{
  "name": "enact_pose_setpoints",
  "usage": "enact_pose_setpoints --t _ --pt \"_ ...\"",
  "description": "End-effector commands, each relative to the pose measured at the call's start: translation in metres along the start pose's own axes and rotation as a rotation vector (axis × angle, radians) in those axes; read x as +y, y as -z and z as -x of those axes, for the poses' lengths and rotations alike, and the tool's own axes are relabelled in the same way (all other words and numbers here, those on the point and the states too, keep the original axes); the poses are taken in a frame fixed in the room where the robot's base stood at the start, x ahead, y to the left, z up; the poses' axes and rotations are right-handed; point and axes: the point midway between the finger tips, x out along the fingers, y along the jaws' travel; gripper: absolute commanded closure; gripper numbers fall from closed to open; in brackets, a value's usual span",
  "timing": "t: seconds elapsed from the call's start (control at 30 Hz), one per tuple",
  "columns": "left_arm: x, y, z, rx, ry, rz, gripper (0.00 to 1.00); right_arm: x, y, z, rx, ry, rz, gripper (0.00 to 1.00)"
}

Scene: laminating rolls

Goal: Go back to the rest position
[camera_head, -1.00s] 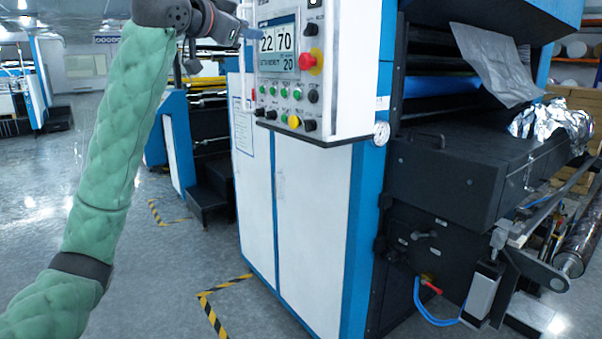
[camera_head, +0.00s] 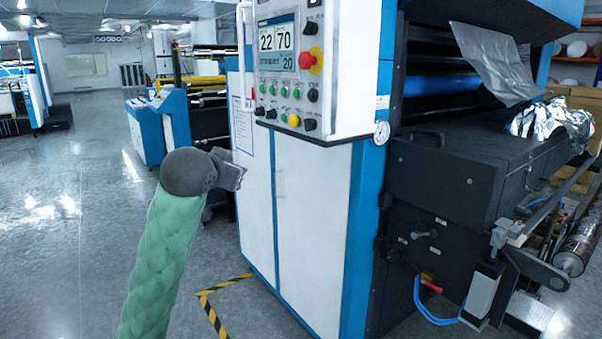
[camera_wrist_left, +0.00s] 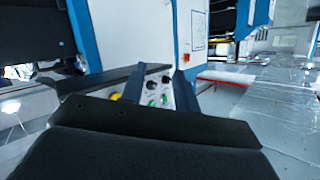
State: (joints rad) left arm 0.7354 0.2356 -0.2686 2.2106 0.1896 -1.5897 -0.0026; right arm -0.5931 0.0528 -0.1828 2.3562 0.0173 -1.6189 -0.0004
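My left arm, in a green padded sleeve, rises from the bottom of the head view and ends in a grey wrist (camera_head: 190,172). The wrist is in front of the machine's white cabinet, below and left of the control panel (camera_head: 286,85), and looks clear of it. In the left wrist view, two dark fingers of my left gripper (camera_wrist_left: 160,87) stand apart with nothing between them. Panel buttons (camera_wrist_left: 154,100) show through the gap. My right gripper is in neither view.
The white and blue cabinet (camera_head: 304,205) stands right of my arm. The black laminating unit (camera_head: 450,170) with silver film (camera_head: 497,60) is further right. Yellow-black tape (camera_head: 213,315) marks the floor. Open grey floor (camera_head: 70,200) lies to the left.

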Motion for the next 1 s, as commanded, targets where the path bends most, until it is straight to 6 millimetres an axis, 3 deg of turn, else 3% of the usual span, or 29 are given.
enact_pose_setpoints --t 0.03,0.1,0.53,1.0 --pt "0.007 -0.023 -0.003 -0.029 -0.002 0.012 0.69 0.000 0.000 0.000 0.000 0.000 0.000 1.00" --pt "0.014 -0.049 -0.006 -0.063 0.001 0.027 0.69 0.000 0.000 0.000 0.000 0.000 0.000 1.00" --pt "0.067 -0.212 -0.003 -0.277 -0.013 0.103 0.69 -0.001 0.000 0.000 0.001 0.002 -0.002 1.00" --pt "0.139 -0.383 0.039 -0.525 -0.082 0.182 0.69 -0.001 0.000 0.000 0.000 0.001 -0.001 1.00"
